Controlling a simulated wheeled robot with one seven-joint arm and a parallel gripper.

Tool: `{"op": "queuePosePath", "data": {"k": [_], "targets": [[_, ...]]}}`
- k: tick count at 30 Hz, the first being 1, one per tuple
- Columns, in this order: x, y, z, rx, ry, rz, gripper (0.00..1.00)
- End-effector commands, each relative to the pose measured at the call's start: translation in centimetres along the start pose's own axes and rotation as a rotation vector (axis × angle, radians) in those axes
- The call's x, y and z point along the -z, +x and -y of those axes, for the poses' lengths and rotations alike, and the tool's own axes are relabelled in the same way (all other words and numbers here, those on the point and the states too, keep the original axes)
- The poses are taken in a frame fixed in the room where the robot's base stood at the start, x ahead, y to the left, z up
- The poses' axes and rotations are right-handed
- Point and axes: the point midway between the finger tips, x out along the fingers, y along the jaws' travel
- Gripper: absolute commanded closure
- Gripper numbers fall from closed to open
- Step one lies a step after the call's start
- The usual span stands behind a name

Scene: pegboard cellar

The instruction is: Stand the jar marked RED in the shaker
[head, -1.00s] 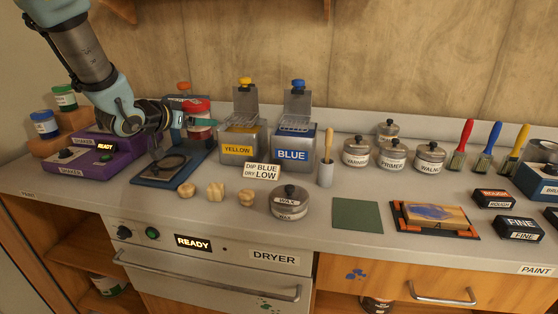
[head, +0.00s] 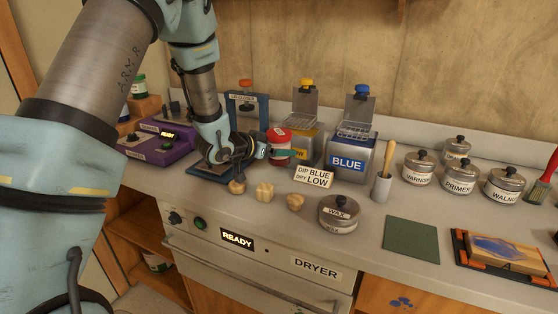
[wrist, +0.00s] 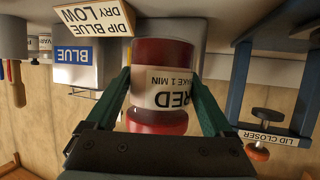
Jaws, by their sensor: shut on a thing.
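The jar marked RED (wrist: 165,82), with a red lid and a white label, is between the fingers of my gripper (wrist: 160,100) in the wrist view. The jar also shows in the head view (head: 279,147), held in front of the yellow dip tank. My gripper (head: 268,151) is shut on it.
The blue lid closer (head: 246,104) stands behind my gripper. The yellow tank (head: 308,133) and blue tank (head: 352,146) are right of the jar. Wooden knobs (head: 265,190) and a wax tin (head: 339,213) lie in front. A green jar (head: 138,85) stands on a wooden step behind the shaker.

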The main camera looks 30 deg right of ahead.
Motion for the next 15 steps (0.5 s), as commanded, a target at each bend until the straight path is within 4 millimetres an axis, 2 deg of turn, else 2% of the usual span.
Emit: {"op": "queuePosePath", "data": {"k": [3,9,15], "targets": [[-0.6,0.3,0.0,-0.001,0.001,-0.002,0.96],[-3.1,1.3,-0.1,-0.002,0.0,0.0,0.96],[-3.9,1.7,0.0,0.0,0.002,-0.003,0.96]]}}
